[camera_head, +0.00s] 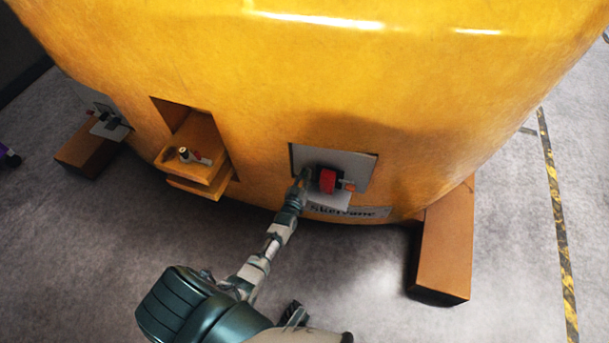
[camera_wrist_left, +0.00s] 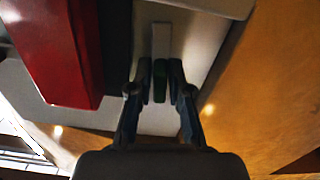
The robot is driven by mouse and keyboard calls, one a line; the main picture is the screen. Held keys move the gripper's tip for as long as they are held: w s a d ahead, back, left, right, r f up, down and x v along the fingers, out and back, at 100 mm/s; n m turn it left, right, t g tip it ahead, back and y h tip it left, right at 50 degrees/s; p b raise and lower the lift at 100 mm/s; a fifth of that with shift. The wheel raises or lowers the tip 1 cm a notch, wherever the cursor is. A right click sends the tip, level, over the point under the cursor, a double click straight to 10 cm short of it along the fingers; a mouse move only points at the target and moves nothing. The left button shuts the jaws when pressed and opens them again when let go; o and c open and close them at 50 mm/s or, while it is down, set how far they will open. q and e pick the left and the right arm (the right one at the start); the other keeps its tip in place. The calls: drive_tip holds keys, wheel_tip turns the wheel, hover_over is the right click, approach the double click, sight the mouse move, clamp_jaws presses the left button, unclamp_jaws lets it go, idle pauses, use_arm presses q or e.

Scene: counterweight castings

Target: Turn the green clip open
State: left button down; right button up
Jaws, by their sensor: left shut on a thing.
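The green clip (camera_wrist_left: 159,80) shows in the left wrist view as a narrow dark green piece at the lower end of a pale grey bar (camera_wrist_left: 160,40). My left gripper (camera_wrist_left: 160,92) is shut on it, one finger on each side. In the head view my left gripper (camera_head: 304,176) reaches up to the grey plate (camera_head: 350,160) on the yellow casting (camera_head: 330,90), just left of a red block (camera_head: 327,181). The clip cannot be made out in the head view. My right gripper does not show.
The red block (camera_wrist_left: 60,50) stands close on the left in the wrist view. Brown supports (camera_head: 445,240) hold the casting. Grey floor is clear in front.

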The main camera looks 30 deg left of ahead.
use_arm(q)
drive_tip(key=shift+s+f+m, duration=0.1)
drive_tip(key=shift+f+m, duration=0.05)
drive_tip(key=shift+m, duration=0.55)
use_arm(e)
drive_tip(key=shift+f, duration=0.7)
use_arm(q)
drive_tip(key=c, duration=1.2)
unclamp_jaws()
drive_tip(key=v, duration=1.1)
drive_tip(key=shift+s+d, duration=0.2)
drive_tip(key=shift+s, duration=0.2)
